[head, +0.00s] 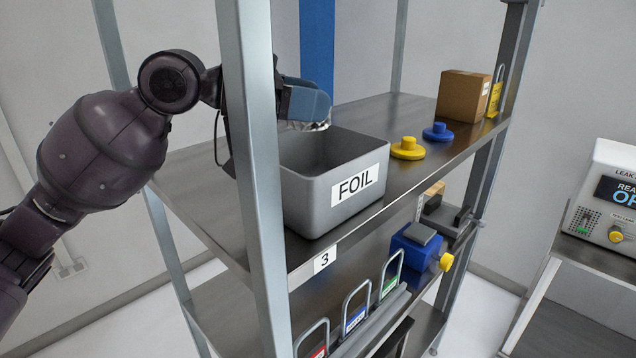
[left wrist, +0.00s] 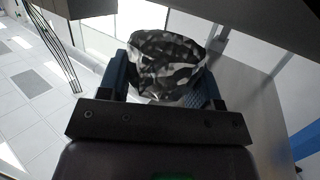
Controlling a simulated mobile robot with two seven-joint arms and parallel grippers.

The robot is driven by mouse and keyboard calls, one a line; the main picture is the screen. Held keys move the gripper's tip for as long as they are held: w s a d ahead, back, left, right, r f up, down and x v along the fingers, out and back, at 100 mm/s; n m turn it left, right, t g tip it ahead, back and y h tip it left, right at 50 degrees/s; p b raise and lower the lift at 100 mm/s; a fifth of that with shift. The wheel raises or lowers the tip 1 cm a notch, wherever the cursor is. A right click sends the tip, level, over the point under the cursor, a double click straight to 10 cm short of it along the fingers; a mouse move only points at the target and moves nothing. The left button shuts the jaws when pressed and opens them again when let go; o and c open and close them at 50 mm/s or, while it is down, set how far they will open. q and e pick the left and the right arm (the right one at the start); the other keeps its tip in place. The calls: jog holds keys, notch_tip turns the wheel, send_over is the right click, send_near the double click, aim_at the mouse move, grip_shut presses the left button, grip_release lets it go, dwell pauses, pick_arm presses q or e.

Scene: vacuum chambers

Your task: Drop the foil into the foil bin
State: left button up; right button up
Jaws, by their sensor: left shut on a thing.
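The foil (left wrist: 168,62) is a crumpled silver and dark wad, held between the blue fingers of my left gripper (left wrist: 165,88) in the left wrist view. In the head view my left gripper (head: 306,104) is shut on it, and only a silver edge of the foil (head: 308,126) shows below the fingers. The foil bin (head: 335,190) is a grey open box labelled FOIL on the shelf. The gripper is at the bin's back left, above rim height. A shelf post hides part of the gripper and the bin's left side. My right gripper is not in view.
The metal shelf (head: 404,185) also bears a yellow knob (head: 408,149), a blue knob (head: 437,132) and a cardboard box (head: 462,95). A grey upright post (head: 254,150) stands in front of my left wrist. Padlocks and a blue valve (head: 415,246) are on the lower shelf.

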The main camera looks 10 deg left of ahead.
aim_at(299, 129)
pick_arm(q)
jog(key=shift+f+b, duration=1.75)
jog(key=shift+f, duration=0.35)
jog(key=o, duration=1)
jog(key=shift+c, duration=0.2)
jog(key=shift+s+a, duration=0.15)
jog(key=shift+a, duration=0.4)
jog(key=b+v, duration=0.1)
jog(key=v, duration=0.8)
jog(key=shift+a+r+b, duration=0.3)
jog(key=shift+b, duration=0.05)
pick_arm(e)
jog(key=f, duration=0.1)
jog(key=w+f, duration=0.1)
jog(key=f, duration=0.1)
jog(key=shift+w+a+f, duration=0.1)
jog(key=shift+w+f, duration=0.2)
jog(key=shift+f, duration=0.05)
pick_arm(q)
jog(key=shift+s, duration=0.1)
